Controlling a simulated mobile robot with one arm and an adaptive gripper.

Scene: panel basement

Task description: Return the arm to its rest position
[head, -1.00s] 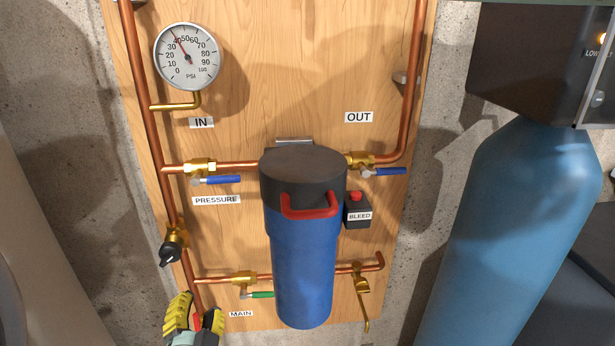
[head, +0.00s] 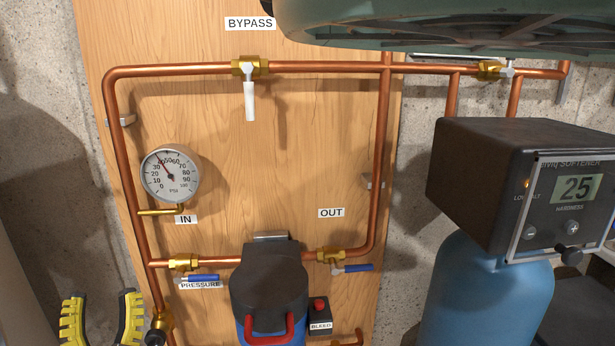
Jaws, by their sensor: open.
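My gripper (head: 102,318) shows at the lower left of the head view. Its two yellow and black fingers point up and stand apart, with nothing between them. It is left of the copper pipe and the lower brass fitting (head: 161,321), apart from the blue filter housing (head: 268,335). The rest of my arm is below the picture edge.
A wooden panel (head: 220,130) carries copper pipes, a pressure gauge (head: 170,176), and a white-handled bypass valve (head: 250,98). Blue-handled valves (head: 203,278) flank the filter. A softener head (head: 520,195) on a blue tank (head: 485,300) stands right. A green object (head: 450,22) overhangs the top.

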